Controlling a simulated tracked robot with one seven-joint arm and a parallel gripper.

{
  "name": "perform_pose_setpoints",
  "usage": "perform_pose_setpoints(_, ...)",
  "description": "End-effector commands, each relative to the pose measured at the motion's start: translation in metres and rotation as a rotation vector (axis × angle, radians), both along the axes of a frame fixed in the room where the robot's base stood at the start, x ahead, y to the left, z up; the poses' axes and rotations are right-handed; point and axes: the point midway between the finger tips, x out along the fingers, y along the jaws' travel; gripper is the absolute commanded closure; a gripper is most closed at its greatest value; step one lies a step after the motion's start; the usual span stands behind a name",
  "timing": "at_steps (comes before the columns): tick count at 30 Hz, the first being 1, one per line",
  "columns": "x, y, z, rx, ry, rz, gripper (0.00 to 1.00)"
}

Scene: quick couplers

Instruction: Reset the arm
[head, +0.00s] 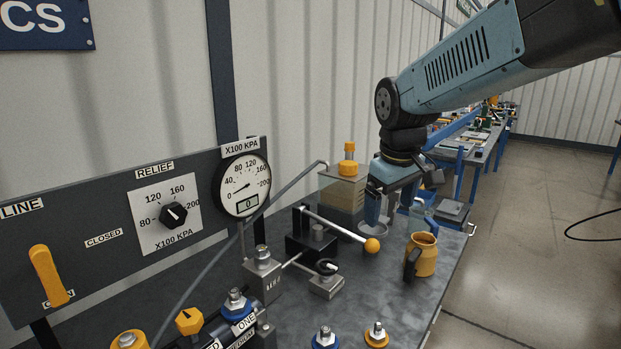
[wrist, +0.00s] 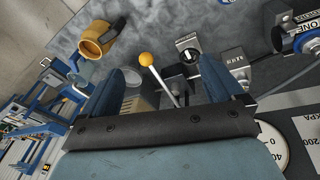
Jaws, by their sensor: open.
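My arm reaches in from the upper right in the head view and bends down at the wrist. My gripper (head: 396,212) points down over the bench, with its fingers apart and nothing visible held between them. In the wrist view, my gripper (wrist: 166,80) shows two blue fingers spread wide. Beyond them is the pump lever's orange ball knob (wrist: 146,59), which also shows in the head view (head: 372,246) in front of and below my gripper. I cannot tell how far the fingers are from the lever.
An orange mug (head: 422,254) with a dark handle stands right of the lever. A reservoir with an orange cap (head: 348,160) stands behind the pump. A gauge panel (head: 100,225) lines the left. Couplers (head: 325,338) stand in front. The bench top (head: 395,295) is clear around the mug.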

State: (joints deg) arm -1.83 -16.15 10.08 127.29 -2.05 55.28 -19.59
Motion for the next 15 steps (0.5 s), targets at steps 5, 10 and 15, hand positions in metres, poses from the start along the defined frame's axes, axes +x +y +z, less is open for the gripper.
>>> perform_pose_setpoints(5, -0.040, -0.027, 0.011, 0.044, -0.075, -0.149, 0.06)
perform_pose_setpoints(10, -0.077, -0.048, 0.015, 0.100, -0.141, -0.284, 0.06)
perform_pose_setpoints(15, -0.110, -0.065, 0.013, 0.163, -0.198, -0.409, 0.06)
